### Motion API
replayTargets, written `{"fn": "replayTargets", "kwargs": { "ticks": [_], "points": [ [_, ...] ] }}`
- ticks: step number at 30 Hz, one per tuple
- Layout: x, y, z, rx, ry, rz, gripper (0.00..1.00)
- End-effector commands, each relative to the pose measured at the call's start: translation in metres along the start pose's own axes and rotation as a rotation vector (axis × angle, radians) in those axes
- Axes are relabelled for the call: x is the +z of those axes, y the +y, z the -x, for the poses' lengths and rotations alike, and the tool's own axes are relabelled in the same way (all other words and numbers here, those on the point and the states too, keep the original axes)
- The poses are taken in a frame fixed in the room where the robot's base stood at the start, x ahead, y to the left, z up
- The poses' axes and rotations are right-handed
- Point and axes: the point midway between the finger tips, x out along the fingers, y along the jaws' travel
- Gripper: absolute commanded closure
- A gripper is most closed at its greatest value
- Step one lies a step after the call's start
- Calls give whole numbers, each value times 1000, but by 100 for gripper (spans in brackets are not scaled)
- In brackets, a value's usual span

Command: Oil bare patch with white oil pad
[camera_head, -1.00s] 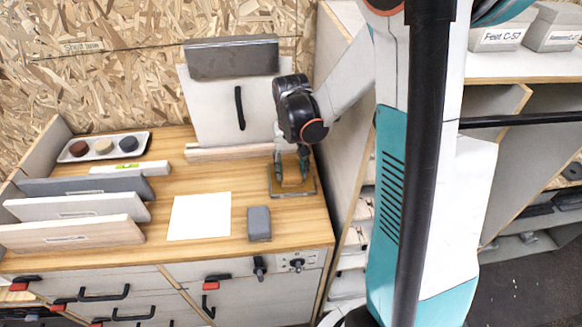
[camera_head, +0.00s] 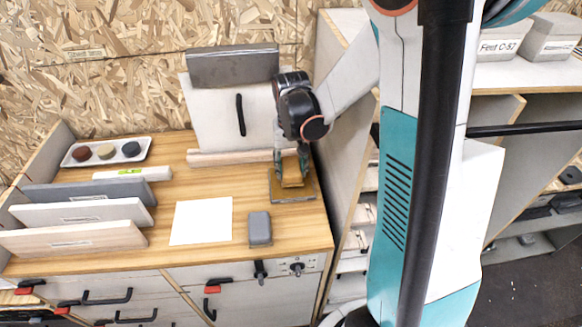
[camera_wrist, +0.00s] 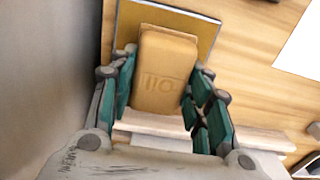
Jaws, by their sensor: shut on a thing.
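My gripper (camera_wrist: 158,95) is shut on a tan block-shaped pad (camera_wrist: 168,65) with engraved letters, which seem to read OIL upside down. The pad looks tan, not white. In the head view the pad (camera_head: 292,174) is at the right end of the bench, under my gripper (camera_head: 291,163). It is over a tan square plate with a dark rim (camera_wrist: 205,45), which also shows in the head view (camera_head: 308,192). Whether the pad touches the plate is unclear. I cannot make out a bare patch for certain.
A pale panel with a black vertical bar (camera_head: 222,120) stands behind, with a grey block (camera_head: 230,68) above. A white sheet (camera_head: 202,220) and a grey block (camera_head: 260,228) lie in front. Boards (camera_head: 75,238) and a tray of three discs (camera_head: 75,163) are left. A side wall (camera_head: 345,140) is close right.

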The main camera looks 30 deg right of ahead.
Motion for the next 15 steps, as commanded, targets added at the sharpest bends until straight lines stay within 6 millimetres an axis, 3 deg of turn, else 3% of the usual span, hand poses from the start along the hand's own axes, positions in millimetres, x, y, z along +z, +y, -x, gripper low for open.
{"fn": "replayTargets", "kwargs": {
  "ticks": [15],
  "points": [
    [0, 0, 39, 0, 0, 0, 75]
  ]
}}
